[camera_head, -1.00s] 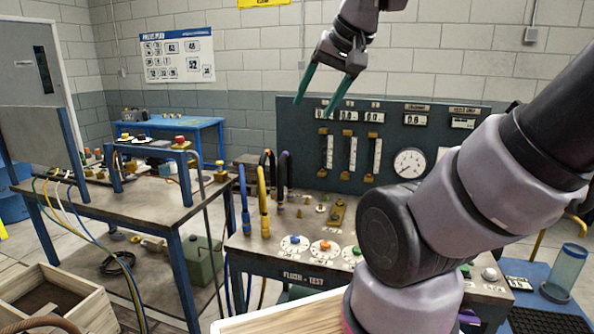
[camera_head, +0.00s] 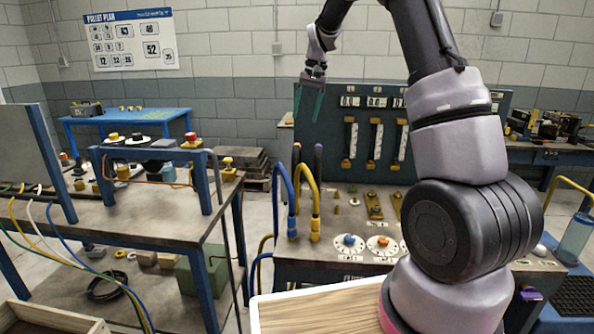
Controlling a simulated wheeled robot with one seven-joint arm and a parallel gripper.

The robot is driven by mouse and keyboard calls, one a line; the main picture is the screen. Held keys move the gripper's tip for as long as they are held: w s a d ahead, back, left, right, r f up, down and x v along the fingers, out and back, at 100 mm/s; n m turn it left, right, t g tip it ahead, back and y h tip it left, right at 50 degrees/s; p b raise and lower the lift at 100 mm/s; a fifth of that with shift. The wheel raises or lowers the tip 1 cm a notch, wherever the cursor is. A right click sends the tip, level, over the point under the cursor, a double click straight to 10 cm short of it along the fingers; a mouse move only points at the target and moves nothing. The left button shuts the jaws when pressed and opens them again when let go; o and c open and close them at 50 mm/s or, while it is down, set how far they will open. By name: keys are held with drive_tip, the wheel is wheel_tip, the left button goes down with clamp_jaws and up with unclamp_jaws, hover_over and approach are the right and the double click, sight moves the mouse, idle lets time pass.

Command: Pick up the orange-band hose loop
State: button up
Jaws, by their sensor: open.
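No hose with a clear orange band can be made out. On the test bench (camera_head: 345,271), a yellow hose (camera_head: 308,180) arches down into a yellow-orange fitting near the left end. A blue hose (camera_head: 280,176) with a blue fitting stands just left of it. Tips of a dark hose (camera_head: 296,152) and a purple one (camera_head: 318,150) show behind them. My gripper (camera_head: 308,119) points down, high over the back left of the bench, above and apart from the hoses. Its two green fingers are apart with nothing between them.
A gauge panel (camera_head: 333,156) rises at the bench's back, close behind my gripper. Dials (camera_head: 348,243) and small fittings cover the bench top. A blue-legged table (camera_head: 130,225) stands left. A wooden crate (camera_head: 50,318) is at lower left. My arm hides the bench's right middle.

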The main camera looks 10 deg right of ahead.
sight(297, 144)
drive_tip(key=x, duration=0.2)
drive_tip(key=w+x, duration=0.1)
drive_tip(key=x, duration=0.4)
drive_tip(key=shift+w+a+f, duration=0.1)
drive_tip(key=shift+w+f, duration=0.1)
drive_tip(key=shift+f, duration=0.15)
drive_tip(key=shift+x, duration=2.9)
drive_tip(key=shift+w, duration=0.15)
clamp_jaws()
